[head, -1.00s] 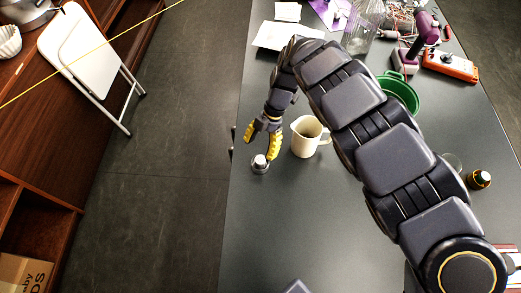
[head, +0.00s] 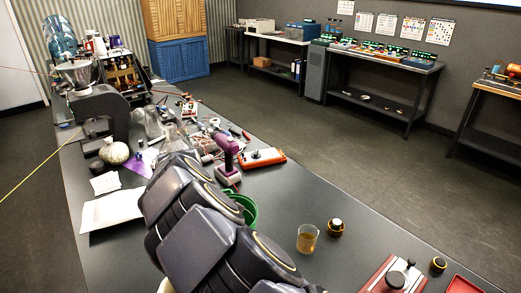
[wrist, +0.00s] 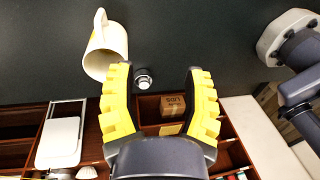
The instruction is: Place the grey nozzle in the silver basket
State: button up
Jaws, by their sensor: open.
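A small silver-grey round piece with a pale top (wrist: 143,80) stands on the dark table in the wrist view. I cannot tell whether it is the nozzle, the basket, or one set in the other. My gripper (wrist: 158,70) is open, its yellow-padded fingers spread apart with nothing held between them. The piece shows between the fingers, nearer the left one. A cream mug (wrist: 108,48) is just left of it, close to the left fingertip. In the head view the gripper and the piece are out of sight. I cannot identify a separate silver basket.
In the head view, a green container (head: 249,212) is beside my arm. A glass of amber liquid (head: 307,239) and a black-and-gold round item (head: 335,228) stand to its right. White paper (head: 112,210) lies left.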

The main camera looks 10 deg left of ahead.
jog(key=s+d+r+m+t, duration=0.1)
jog(key=d+r+m, duration=0.55)
jog(key=d, duration=0.25)
jog(key=s+d+r+m, duration=0.2)
jog(key=d+r+m, duration=0.3)
jog(key=d+m, duration=0.35)
jog(key=s+d+m, duration=0.3)
jog(key=s+m, duration=0.2)
jog(key=s, duration=0.4)
jog(key=s+d+m+y, duration=0.1)
jog(key=s+d+m, duration=0.3)
jog(key=s, duration=0.5)
jog(key=m, duration=0.2)
jog(key=shift+r+m+g, duration=0.15)
jog(key=shift+m+g, duration=0.15)
jog(key=shift+g, duration=0.1)
